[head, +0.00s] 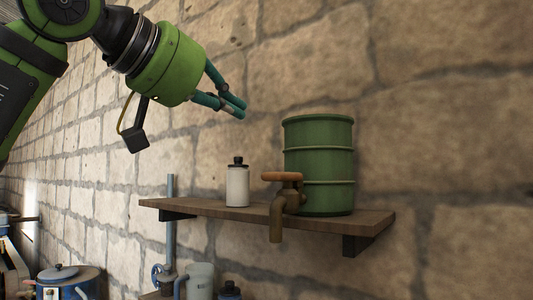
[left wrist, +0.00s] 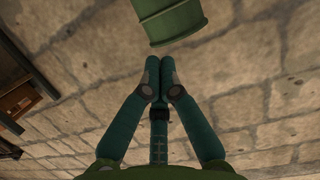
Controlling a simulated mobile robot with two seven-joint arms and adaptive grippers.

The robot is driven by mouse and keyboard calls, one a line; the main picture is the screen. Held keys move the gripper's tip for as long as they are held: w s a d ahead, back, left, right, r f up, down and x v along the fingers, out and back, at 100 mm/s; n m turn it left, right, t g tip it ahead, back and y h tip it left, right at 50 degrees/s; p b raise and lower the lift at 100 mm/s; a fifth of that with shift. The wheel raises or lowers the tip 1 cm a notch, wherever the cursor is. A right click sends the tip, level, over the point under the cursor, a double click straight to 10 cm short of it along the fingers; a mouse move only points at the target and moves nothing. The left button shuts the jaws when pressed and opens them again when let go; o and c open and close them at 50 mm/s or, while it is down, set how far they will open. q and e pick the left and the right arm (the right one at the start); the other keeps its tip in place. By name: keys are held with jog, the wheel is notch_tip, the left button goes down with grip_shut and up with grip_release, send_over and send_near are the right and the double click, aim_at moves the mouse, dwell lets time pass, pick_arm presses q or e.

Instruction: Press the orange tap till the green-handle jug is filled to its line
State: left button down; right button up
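The tap (head: 277,218) has a brown spout and an orange-brown handle (head: 282,176). It sits at the front of a green ribbed drum (head: 325,165), which stands upright on a wooden wall shelf. The spout hangs below the shelf's front edge. My left gripper (head: 240,108) is up and to the left of the drum, apart from the tap, with nothing held. In the left wrist view its fingertips (left wrist: 160,78) meet, and the drum (left wrist: 170,20) shows beyond them. No jug with a green handle can be made out. My right gripper is not in view.
The shelf (head: 225,208) also carries a white bottle with a black cap (head: 238,186) left of the tap. Below are a pale container (head: 200,281), a blue vertical pipe (head: 170,225) and a blue lidded pot (head: 67,283). A stone wall (head: 450,140) stands behind.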

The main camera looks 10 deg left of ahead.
pick_arm(q)
jog(key=shift+w+a+y, duration=0.1)
jog(key=shift+a+y, duration=0.2)
jog(key=shift+a, duration=0.05)
jog(key=p, duration=0.4)
send_over(283, 176)
jog(key=a, duration=0.3)
notch_tip(283, 176, down, 2)
jog(key=shift+w+d+f, duration=0.1)
jog(key=shift+d, duration=0.05)
notch_tip(283, 176, down, 2)
jog(key=shift+w+d+f+b, duration=0.1)
jog(key=shift+f+b, duration=0.1)
jog(key=shift+b, duration=0.15)
jog(key=shift+s+a+f, duration=0.15)
jog(key=shift+f, duration=0.25)
jog(key=shift+s+a+f, duration=0.1)
jog(key=shift+f, duration=0.4)
jog(key=shift+w+d, duration=0.15)
jog(key=shift+d, duration=0.05)
